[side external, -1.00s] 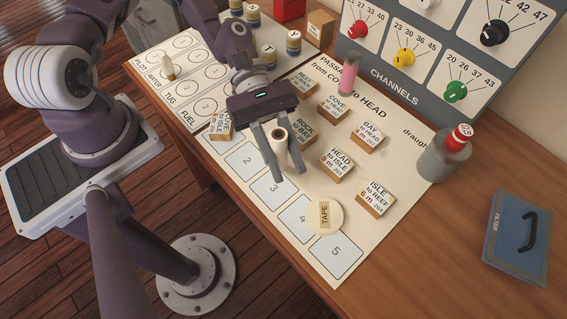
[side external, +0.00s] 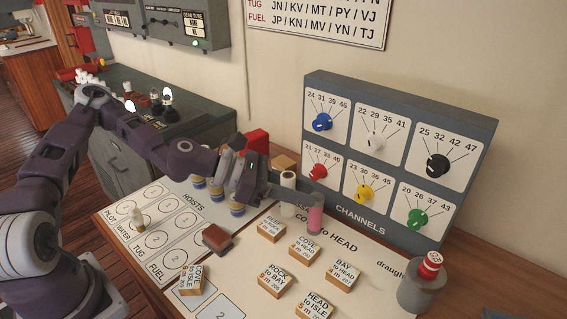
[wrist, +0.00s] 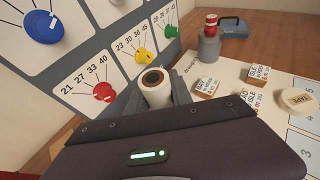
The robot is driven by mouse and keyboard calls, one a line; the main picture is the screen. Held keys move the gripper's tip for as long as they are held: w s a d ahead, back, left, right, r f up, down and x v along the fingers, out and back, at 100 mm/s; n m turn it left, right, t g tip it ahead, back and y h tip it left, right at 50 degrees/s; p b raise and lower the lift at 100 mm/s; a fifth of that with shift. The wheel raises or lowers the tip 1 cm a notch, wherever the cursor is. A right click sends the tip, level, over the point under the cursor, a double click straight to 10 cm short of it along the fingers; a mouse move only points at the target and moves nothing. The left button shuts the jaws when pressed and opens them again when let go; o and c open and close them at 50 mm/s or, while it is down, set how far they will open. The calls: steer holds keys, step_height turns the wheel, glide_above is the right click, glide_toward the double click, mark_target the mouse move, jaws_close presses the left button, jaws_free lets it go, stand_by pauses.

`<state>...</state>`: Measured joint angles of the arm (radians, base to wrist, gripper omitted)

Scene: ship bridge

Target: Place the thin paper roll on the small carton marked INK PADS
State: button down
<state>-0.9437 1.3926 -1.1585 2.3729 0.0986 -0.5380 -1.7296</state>
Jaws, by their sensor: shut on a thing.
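The thin paper roll (side external: 288,180) is white with a dark core, upright between the fingers of my gripper (side external: 289,194). In the wrist view the roll (wrist: 155,92) shows its open end between the dark fingers. My gripper is shut on it, beside the pink cylinder (side external: 315,222) and in front of the channels panel. I cannot tell whether the roll's lower end touches the board. A small brown carton (side external: 284,161) stands just behind my gripper, partly hidden; its marking cannot be read, so I cannot tell whether it is the INK PADS carton.
The channels panel (side external: 395,160) with coloured knobs stands close behind. Labelled blocks (side external: 304,247) lie in front. A grey holder (side external: 421,293) with a red-topped item is at right.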

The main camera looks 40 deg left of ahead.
steer(key=w+a+r+n+t+y, duration=0.2)
steer(key=w+a+r+n+y, duration=0.25)
steer(key=a, duration=0.25)
steer(key=w+a+r+n+t+y, duration=0.2)
steer(key=w+a+r+n+y, duration=0.3)
steer(key=a, duration=0.3)
steer(key=w+a+f+m+h, duration=0.1)
steer(key=w+a+f+m, duration=0.1)
steer(key=w, duration=0.6)
step_height(320, 180, down, 10)
steer(key=shift+d, duration=0.1)
steer(key=c, duration=1.1)
jaws_free()
steer(key=shift+c, duration=0.2)
